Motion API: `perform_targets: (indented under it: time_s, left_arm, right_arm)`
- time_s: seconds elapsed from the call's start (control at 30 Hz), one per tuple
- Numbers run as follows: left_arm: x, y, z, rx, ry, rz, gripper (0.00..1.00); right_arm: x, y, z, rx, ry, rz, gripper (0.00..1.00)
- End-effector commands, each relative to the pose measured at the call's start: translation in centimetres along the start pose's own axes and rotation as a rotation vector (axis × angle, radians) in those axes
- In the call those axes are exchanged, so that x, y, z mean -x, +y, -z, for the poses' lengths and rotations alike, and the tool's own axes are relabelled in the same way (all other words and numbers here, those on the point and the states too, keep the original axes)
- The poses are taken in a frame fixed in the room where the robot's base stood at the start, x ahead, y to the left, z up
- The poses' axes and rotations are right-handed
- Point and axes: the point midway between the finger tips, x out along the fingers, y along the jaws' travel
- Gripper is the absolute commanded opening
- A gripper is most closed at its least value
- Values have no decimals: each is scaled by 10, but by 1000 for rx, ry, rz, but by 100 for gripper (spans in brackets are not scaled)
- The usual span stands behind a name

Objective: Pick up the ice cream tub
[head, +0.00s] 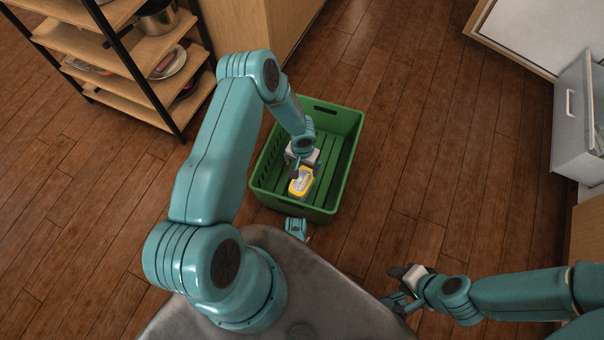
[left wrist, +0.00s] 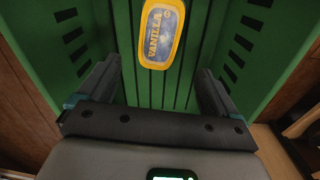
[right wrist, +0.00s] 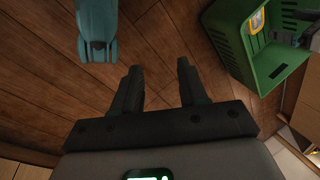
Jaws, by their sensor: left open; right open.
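The ice cream tub (head: 301,182) is yellow with a pale lid and sits inside the green crate (head: 346,118). In the left wrist view the tub (left wrist: 160,34) shows the word VANILLA and lies ahead of the fingers, near the top of the picture. My left gripper (head: 296,170) is over the crate, close to the tub. In the left wrist view its fingers (left wrist: 158,85) are wide apart with nothing between them. My right gripper (head: 394,285) is open and empty over the floor, outside the crate. The right wrist view shows the crate (right wrist: 232,48) and part of the tub (right wrist: 257,20).
A wooden shelf rack (head: 115,55) with a pot (head: 158,18) and plates stands at the upper left, near a wooden cabinet (head: 280,25). An open grey drawer (head: 572,120) juts out at the right. The wooden floor (head: 420,150) right of the crate is clear.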

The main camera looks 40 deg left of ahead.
Motion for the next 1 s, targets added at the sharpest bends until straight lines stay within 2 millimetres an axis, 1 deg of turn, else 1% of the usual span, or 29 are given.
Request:
perform_targets:
  time_s: [0.03,0.1,0.2,0.3,0.47,0.57,0.67,0.7,0.77,0.83,1.0]
  left_arm:
    - [-19,0,-1,2,-3,-1,93]
    - [-34,0,-1,2,-2,-1,93]
    - [-51,0,-1,1,-1,-1,93]
    - [-59,0,-1,0,0,-1,93]
    - [-67,0,-2,1,0,-1,93]
    - [-80,1,-5,0,-1,-1,93]
    - [-98,2,-9,1,-2,-2,93]
    - [-105,2,-9,2,0,-2,93]
    - [-112,2,-9,2,0,-2,93]
    - [-115,2,-8,2,1,-1,93]
    - [-113,2,-8,1,1,-1,93]
  right_arm:
    - [-8,4,1,-4,3,0,43]
    - [-13,6,3,-8,7,-1,43]
    - [-18,9,5,-12,12,-1,43]
    - [-20,11,6,-14,15,-2,43]
    - [-22,12,7,-16,17,-2,43]
    - [-29,15,8,-19,20,-2,43]
    - [-37,20,10,-25,25,-3,43]
    - [-41,22,12,-25,30,-3,43]
    - [-45,23,14,-25,39,-3,43]
    - [-45,23,16,-24,44,-3,43]
    - [-43,22,16,-24,45,-3,43]
